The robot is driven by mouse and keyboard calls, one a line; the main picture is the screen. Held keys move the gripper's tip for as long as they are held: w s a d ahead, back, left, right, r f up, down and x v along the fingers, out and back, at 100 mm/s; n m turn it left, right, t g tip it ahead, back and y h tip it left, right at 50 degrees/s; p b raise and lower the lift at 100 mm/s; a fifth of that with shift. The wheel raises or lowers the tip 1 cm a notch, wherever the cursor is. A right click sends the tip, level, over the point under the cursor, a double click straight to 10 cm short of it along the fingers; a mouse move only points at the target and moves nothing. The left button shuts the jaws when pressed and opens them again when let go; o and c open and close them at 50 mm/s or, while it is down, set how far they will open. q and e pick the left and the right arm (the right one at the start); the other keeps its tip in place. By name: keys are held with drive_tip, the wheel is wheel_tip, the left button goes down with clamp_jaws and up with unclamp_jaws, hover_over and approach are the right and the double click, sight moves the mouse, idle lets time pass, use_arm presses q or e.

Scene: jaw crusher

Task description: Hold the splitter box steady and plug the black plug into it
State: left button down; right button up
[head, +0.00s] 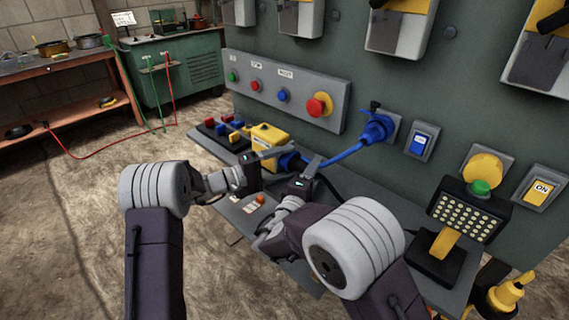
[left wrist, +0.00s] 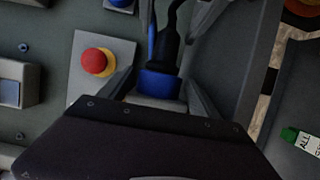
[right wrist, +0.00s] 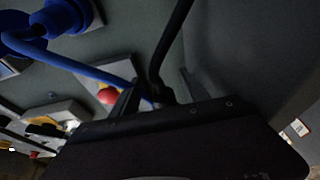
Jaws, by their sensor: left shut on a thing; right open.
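The blue splitter box (head: 288,159) is at the end of a blue cable (head: 345,152), low in front of the panel. My left gripper (head: 272,160) is shut on it; in the left wrist view its blue part (left wrist: 160,85) sits between the fingers. The black plug (left wrist: 168,55) stands against the blue part, its black cable leading away; I cannot tell how deep it sits. My right gripper (head: 312,172) is open beside the splitter box. In the right wrist view the black plug (right wrist: 158,92) and cable show between its fingers, partly hidden by the gripper body.
The blue cable's large blue plug (head: 376,130) is in the panel socket. A yellow box (head: 267,138) and several coloured blocks (head: 224,129) lie behind my left gripper. A red stop button (head: 319,105) is above. A lamp (head: 466,208) stands on the right of the ledge.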

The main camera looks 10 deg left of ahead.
drive_tip(key=shift+s+d, duration=0.6)
drive_tip(key=shift+d, duration=0.25)
drive_tip(key=shift+s+d, duration=0.6)
drive_tip(key=shift+d, duration=0.2)
drive_tip(key=shift+s+d, duration=0.6)
drive_tip(key=shift+d, duration=0.25)
use_arm(q)
drive_tip(key=shift+c, duration=0.2)
unclamp_jaws()
drive_tip(key=shift+s, duration=0.1)
drive_tip(key=shift+f, duration=0.1)
